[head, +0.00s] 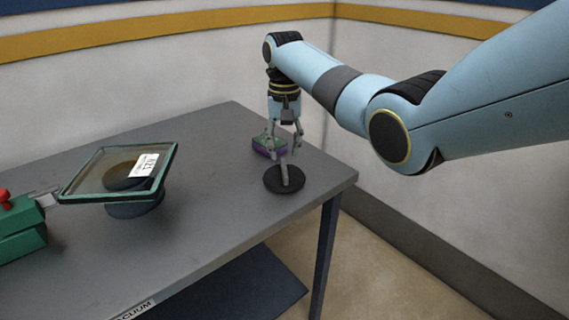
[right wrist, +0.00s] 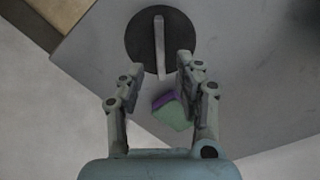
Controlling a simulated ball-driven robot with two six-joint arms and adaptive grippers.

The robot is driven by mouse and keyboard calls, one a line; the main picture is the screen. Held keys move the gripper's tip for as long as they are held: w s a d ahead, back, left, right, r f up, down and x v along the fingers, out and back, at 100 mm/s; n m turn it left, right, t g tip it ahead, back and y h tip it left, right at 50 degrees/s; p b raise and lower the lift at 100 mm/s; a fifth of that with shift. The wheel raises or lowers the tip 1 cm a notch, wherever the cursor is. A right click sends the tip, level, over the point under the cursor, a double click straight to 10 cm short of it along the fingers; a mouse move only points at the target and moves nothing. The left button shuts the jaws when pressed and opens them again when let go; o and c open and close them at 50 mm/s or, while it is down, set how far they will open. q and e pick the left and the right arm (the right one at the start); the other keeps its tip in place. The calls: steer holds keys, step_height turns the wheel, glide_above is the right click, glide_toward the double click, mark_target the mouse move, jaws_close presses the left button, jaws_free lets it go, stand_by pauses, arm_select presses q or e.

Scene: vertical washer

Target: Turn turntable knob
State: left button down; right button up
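The knob is a dark round disc (head: 272,183) with a pale upright bar (head: 284,174), near the right end of the grey table. In the right wrist view the disc (right wrist: 138,40) lies ahead of my fingers, with its bar (right wrist: 160,45) between the lines of the two fingers. I cannot tell whether a finger touches the bar. A tilted glass-topped turntable (head: 97,180) stands on a dark round base further left. My left gripper is out of view.
A purple and green sponge-like block (head: 262,150) lies on the table (head: 215,200) just behind the knob, close to my right gripper. A green device with a red knob (head: 15,230) sits at the left edge. The middle of the table is clear.

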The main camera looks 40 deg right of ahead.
mark_target(284, 167)
step_height(284, 167, down, 5)
steer(key=shift+f, duration=0.1)
steer(key=shift+c, duration=0.2)
